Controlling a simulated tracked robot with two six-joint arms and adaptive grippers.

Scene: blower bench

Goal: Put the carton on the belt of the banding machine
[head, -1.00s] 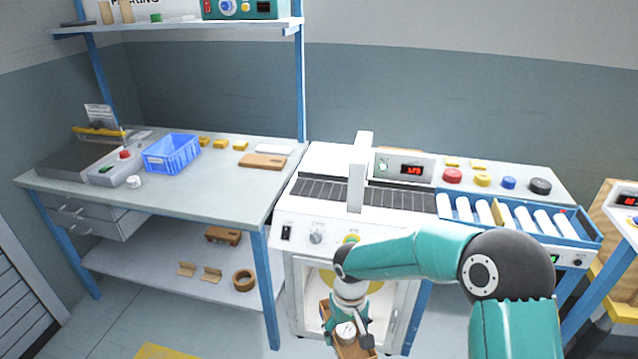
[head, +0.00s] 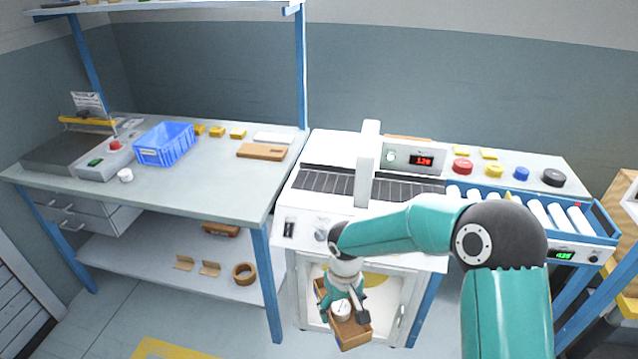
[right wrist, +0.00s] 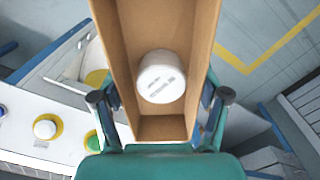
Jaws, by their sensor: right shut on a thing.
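The carton (head: 352,335) is a brown, open-topped box with a white round tub (head: 341,310) inside. My right gripper (head: 345,292) is shut on it and holds it in front of the banding machine's lower front, below belt height. In the right wrist view the carton (right wrist: 182,35) lies between the two fingers (right wrist: 160,98), with the tub (right wrist: 161,78) inside it. The banding machine (head: 330,150) has a dark slatted belt (head: 325,181) running left to right under a white upright arch (head: 368,165). The belt is bare where visible. My left gripper is not in view.
A roller conveyor (head: 612,222) with blue rails adjoins the belt on the right. Coloured round caps (head: 494,171) stand behind it. A workbench (head: 215,195) with a blue basket (head: 165,146) and a brown block (head: 262,152) stands at left.

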